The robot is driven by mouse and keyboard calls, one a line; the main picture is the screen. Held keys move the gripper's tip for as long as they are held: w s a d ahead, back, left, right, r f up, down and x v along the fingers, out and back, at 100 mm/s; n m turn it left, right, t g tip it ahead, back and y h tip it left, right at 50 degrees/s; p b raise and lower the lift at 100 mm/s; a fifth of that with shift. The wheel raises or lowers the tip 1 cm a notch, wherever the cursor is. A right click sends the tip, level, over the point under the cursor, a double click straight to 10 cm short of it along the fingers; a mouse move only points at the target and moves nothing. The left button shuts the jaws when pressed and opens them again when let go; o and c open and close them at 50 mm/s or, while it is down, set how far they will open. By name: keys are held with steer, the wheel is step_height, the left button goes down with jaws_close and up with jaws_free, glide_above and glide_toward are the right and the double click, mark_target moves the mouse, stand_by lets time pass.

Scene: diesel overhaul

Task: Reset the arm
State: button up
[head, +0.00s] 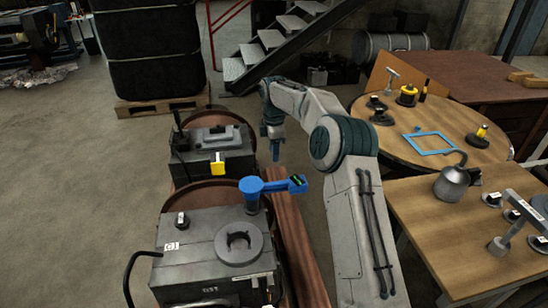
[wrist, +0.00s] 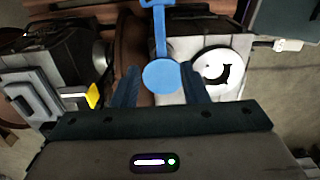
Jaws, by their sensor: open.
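My arm reaches out over the floor between the machines and the tables, bent at the elbow. My gripper (head: 275,153) points down beside the far grey machine block and is open, with nothing seen between its fingers. In the wrist view the two dark fingers of my gripper (wrist: 160,88) stand apart. A blue tool (head: 272,186) with a round head and a small dark-and-green display rests upright on the near block. Its blue disc (wrist: 161,76) shows between the fingers in the wrist view, but in the head view the gripper is apart from it.
The near grey block (head: 200,255) carries a round ring (head: 238,244). The far block (head: 210,160) has a yellow tag (head: 217,167). A round wooden table (head: 385,150) with a blue frame (head: 430,143) stands right, behind a nearer table (head: 420,215). Stairs (head: 275,45) rise behind.

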steer(key=shift+r, duration=0.15)
steer(key=s+d+r+m+t+h+p, duration=0.1)
steer(key=s+d+r+m, duration=0.35)
steer(key=s+r, duration=0.35)
steer(key=s+d+r+m+t+p, duration=0.1)
steer(key=s+d+r+m, duration=0.35)
steer(key=s, duration=0.65)
steer(key=s+d+m, duration=0.2)
steer(key=s+m, duration=0.3)
steer(key=s, duration=0.6)
steer(key=s+d+m+y+p, duration=0.1)
steer(key=s+d+m, duration=0.1)
steer(key=s+m, duration=0.4)
steer(key=s, duration=0.5)
steer(key=shift+s+d+f+t+p, duration=0.25)
steer(key=shift+s+t+p, duration=0.05)
steer(key=shift+s+t, duration=0.1)
